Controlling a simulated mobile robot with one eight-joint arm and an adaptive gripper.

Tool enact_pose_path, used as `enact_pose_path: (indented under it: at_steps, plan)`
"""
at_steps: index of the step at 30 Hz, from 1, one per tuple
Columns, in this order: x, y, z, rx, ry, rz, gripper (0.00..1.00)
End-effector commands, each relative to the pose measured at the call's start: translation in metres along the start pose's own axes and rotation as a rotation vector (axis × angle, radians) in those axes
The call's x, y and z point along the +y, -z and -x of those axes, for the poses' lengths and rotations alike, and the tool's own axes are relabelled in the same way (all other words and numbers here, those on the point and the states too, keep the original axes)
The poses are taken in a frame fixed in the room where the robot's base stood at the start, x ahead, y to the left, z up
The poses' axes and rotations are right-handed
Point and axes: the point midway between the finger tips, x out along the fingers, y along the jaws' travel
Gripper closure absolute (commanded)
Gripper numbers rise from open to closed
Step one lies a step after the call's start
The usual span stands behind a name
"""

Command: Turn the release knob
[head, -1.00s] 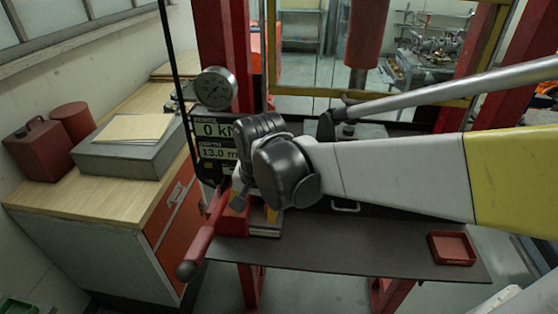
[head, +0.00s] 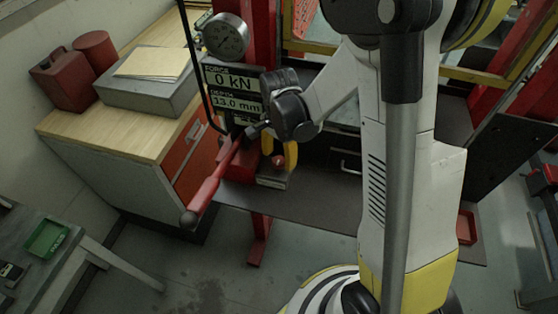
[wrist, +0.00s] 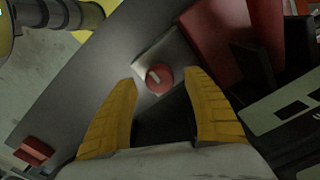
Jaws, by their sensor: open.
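The release knob (wrist: 160,79) is a small round red knob with a pale bar across its face. It sits on a light metal block (wrist: 150,58). In the head view the knob (head: 279,162) shows just below my wrist, partly hidden by a finger. My gripper (wrist: 159,76) is open, with its two yellow fingers spread and the knob between the tips in the wrist view. I see no finger touching it; the depth gap is hard to tell. In the head view my gripper (head: 278,153) points down at the block.
A red pump lever (head: 212,187) slopes down left of my gripper. A display (head: 233,92) reading 0 kN and 13.0 mm and a round gauge (head: 226,36) stand behind it. A red press post (head: 263,40) rises behind. A dark shelf (head: 325,205) extends right, with a red tray (head: 466,227).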

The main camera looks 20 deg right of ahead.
Motion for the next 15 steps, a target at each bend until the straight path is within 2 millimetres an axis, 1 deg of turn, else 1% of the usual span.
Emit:
enact_pose_path:
  at_steps: [1, 5, 14, 15]
  plan:
    - [0.0, 0.0, -0.007, 0.0, 0.0, 0.0, 0.41]
    - [0.0, 0.0, -0.016, 0.0, 0.0, 0.0, 0.41]
    - [0.0, 0.0, -0.018, 0.0, 0.0, 0.001, 0.41]
    - [0.0, 0.0, -0.018, 0.0, 0.0, 0.001, 0.52]
